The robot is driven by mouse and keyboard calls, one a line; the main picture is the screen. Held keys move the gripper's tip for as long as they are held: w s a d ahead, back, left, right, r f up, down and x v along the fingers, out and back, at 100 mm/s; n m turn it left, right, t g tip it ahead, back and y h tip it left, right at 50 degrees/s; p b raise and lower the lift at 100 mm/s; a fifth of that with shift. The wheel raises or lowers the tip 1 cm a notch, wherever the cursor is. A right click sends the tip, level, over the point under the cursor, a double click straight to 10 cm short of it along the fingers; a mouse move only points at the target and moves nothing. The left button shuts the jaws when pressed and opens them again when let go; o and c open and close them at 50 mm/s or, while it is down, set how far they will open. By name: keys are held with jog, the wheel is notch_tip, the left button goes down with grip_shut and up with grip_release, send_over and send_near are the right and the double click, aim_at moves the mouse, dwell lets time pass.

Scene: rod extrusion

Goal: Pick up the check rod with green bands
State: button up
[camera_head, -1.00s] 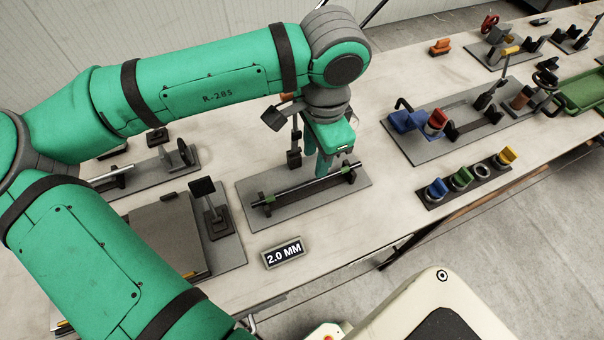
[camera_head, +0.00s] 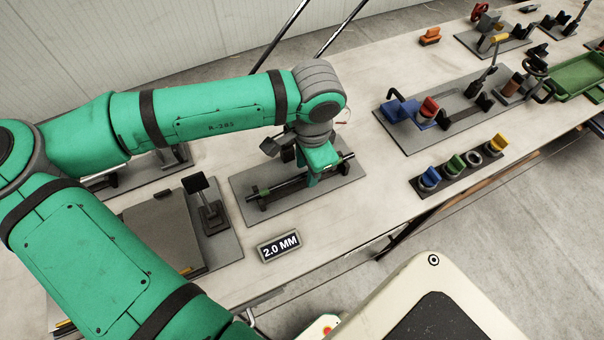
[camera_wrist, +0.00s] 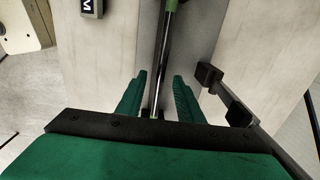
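The check rod with green bands (camera_head: 290,184) lies level across dark supports on a grey plate (camera_head: 240,217). A green band shows near its left end in the head view. In the wrist view the shiny rod (camera_wrist: 164,45) runs lengthwise between my two fingers, with a green band at the top edge. My gripper (camera_wrist: 159,76) is open, with a finger on either side of the rod and visible gaps to it. In the head view my gripper (camera_head: 312,182) is low at the rod, right of its middle. The rod behind my gripper is partly hidden.
A "2.0 MM" sign (camera_head: 279,246) stands in front of the plate. A dark post stand (camera_head: 207,205) is to the left. A rack of coloured pieces (camera_head: 462,171) and a fixture plate (camera_head: 395,122) are to the right. Bare table lies between.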

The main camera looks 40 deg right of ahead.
grip_shut()
